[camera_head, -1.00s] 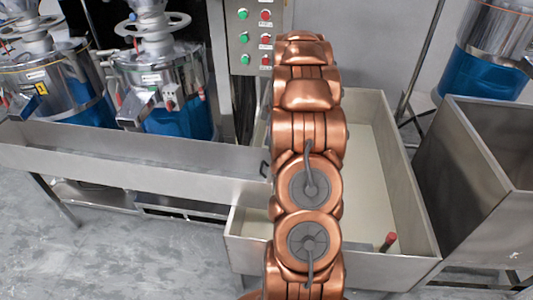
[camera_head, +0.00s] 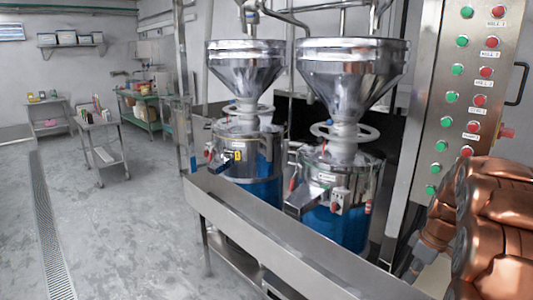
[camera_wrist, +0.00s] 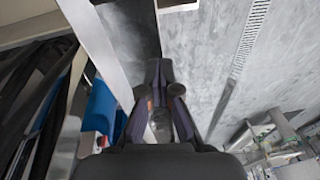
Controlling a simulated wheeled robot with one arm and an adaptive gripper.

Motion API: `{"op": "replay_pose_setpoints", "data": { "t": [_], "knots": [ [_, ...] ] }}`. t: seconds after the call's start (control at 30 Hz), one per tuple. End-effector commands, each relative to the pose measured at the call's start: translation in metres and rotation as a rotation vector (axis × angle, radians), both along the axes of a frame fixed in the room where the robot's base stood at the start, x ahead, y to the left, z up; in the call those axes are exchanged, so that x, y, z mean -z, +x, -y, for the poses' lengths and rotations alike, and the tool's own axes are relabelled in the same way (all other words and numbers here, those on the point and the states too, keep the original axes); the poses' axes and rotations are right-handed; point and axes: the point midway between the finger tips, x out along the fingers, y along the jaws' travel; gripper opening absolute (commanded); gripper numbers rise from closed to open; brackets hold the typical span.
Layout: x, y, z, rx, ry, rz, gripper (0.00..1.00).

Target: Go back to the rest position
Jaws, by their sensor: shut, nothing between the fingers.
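My gripper (camera_wrist: 160,72) shows in the wrist view with its dark fingers together and nothing between them. It points over the grey floor beside a long metal edge. In the head view my copper arm fills the lower right corner, in front of the control panel (camera_head: 465,95). My fingertips cannot be made out there.
Two steel grinders with blue bases, one left (camera_head: 245,125) and one right (camera_head: 345,150), stand behind a long metal trough (camera_head: 270,235). A shelf cart (camera_head: 100,145) and a green-framed table (camera_head: 140,105) stand at the back left. The floor at left is clear.

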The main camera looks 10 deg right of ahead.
Motion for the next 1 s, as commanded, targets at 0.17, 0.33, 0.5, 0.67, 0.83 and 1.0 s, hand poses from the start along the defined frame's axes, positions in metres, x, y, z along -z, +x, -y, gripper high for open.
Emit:
{"op": "replay_pose_setpoints", "data": {
  "t": [0.17,0.33,0.5,0.67,0.83,1.0],
  "knots": [
    [-0.024,-0.016,-0.068,0.059,0.006,-0.053,0.00],
    [-0.040,-0.041,-0.124,0.121,0.003,-0.103,0.00],
    [-0.051,-0.074,-0.174,0.184,-0.008,-0.151,0.00],
    [-0.058,-0.110,-0.214,0.244,-0.029,-0.191,0.00],
    [-0.062,-0.153,-0.248,0.310,-0.057,-0.226,0.00],
    [-0.061,-0.199,-0.273,0.376,-0.089,-0.256,0.00]
  ]
}}
